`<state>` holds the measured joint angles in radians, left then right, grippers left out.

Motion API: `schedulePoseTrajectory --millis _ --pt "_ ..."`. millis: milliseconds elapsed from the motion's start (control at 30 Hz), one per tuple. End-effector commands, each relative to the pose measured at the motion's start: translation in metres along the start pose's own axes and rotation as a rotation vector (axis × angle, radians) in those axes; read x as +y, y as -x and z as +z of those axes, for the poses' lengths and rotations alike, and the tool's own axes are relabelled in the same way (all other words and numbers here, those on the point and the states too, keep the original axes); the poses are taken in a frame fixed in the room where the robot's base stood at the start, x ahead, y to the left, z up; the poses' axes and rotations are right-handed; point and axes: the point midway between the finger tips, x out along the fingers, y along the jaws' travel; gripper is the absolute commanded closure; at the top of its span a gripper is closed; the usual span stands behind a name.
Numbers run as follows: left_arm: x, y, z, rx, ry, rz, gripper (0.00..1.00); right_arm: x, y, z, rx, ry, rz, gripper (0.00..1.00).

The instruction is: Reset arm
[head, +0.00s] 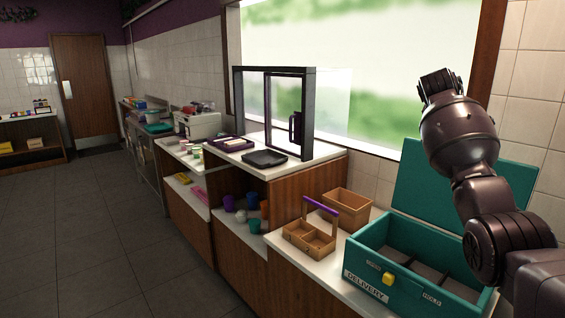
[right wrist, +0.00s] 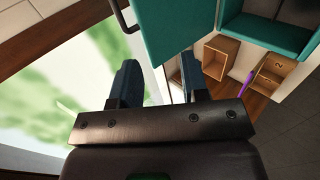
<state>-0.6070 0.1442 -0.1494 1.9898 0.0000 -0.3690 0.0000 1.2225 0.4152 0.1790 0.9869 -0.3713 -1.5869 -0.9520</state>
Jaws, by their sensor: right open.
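My right arm (head: 465,140) rises on the right side of the head view, bent upward in front of the window edge and the tiled wall. It is above and in front of the right part of the teal delivery box (head: 367,270). In the right wrist view my right gripper (right wrist: 158,68) has its two dark fingers apart, with nothing between them. The window and part of the teal box (right wrist: 182,35) are behind the fingers. My left gripper is not in view.
The delivery box's lid (head: 412,190) stands open. A wooden caddy with a purple handle (head: 310,240) and an open wooden box (head: 347,208) stand left of it. A black-framed glass cabinet (head: 275,112) stands farther back. The floor at left is clear.

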Motion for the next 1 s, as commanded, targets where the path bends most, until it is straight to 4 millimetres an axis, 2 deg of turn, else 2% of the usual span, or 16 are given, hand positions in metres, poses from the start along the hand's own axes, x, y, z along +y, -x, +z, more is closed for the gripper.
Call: schedulePoseTrajectory --millis 167,267,400,500,633,767,867,1000 --pt "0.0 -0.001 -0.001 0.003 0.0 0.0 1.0 0.022 0.009 -0.016 0.124 -0.191 0.111 0.59" --pt "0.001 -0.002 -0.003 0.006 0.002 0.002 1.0 0.039 0.028 -0.028 0.231 -0.282 0.19 0.59" --pt "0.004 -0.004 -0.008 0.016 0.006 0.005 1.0 0.059 0.064 -0.047 0.4 -0.392 0.292 0.59" --pt "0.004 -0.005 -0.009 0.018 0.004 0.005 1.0 0.058 0.079 -0.058 0.513 -0.454 0.342 0.59" --pt "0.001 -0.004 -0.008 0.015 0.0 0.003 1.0 0.04 0.086 -0.07 0.658 -0.521 0.38 0.59" --pt "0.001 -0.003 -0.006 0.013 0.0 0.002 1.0 0.01 0.082 -0.078 0.778 -0.566 0.387 0.59" --pt "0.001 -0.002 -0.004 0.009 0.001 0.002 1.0 -0.022 0.074 -0.081 0.865 -0.597 0.373 0.59" --pt "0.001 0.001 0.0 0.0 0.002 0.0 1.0 -0.077 0.059 -0.079 0.976 -0.64 0.329 0.59"
